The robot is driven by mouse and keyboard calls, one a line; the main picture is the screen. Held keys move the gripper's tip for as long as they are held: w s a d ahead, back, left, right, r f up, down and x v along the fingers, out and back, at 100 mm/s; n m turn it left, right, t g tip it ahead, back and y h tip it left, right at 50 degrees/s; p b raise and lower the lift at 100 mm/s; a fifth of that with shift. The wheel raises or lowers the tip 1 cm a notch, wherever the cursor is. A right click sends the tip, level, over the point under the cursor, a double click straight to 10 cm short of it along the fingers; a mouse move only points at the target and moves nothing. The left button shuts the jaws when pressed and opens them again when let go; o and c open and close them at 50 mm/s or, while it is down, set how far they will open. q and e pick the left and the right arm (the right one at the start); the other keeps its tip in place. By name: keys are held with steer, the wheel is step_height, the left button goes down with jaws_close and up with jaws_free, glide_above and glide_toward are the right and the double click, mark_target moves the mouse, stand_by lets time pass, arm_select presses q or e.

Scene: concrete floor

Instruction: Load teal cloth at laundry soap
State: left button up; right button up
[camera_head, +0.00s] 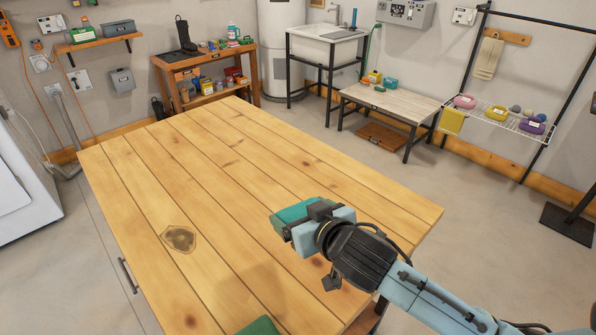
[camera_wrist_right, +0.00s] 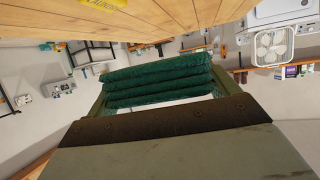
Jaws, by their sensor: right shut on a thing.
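A folded teal cloth (camera_head: 291,214) is in my right gripper (camera_head: 318,218), held above the wooden table. It also shows in the right wrist view (camera_wrist_right: 158,82) as stacked dark green folds between the fingers. My right gripper is shut on it. I cannot pick out the laundry soap for sure. A yellow label with lettering (camera_wrist_right: 103,4) shows at the top edge of the right wrist view, cut off by the frame. My left gripper is not in view.
The wooden table (camera_head: 200,185) is mostly bare, with a dark stain. A green thing (camera_head: 260,327) is cut off at the bottom edge. Behind stand a low bench (camera_head: 395,103) with small boxes, a sink (camera_head: 325,48), an orange workbench (camera_head: 200,62) and a wire shelf (camera_head: 500,118) with colored items.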

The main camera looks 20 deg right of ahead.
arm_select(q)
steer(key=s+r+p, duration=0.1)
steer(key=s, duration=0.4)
arm_select(e)
steer(key=w+d+f+n+y, duration=0.1)
steer(key=w+d, duration=0.1)
steer(key=w, duration=0.2)
steer(key=w+d+f+y, duration=0.1)
steer(key=w+d+f, duration=0.1)
steer(key=w+d, duration=0.1)
steer(key=w+d+f+n+y, duration=0.1)
steer(key=w+d+f, duration=0.1)
steer(key=w, duration=0.3)
steer(key=shift+w+d+n, duration=0.2)
steer(key=shift+w+n, duration=0.05)
steer(key=shift+n, duration=0.05)
steer(key=shift+f, duration=0.15)
steer(key=shift+f+b, duration=0.25)
steer(key=shift+b, duration=0.05)
steer(key=shift+g, duration=0.3)
step_height(320, 180, down, 5)
steer(key=b, duration=0.5)
steer(key=shift+b, duration=0.35)
steer(key=shift+f, duration=0.1)
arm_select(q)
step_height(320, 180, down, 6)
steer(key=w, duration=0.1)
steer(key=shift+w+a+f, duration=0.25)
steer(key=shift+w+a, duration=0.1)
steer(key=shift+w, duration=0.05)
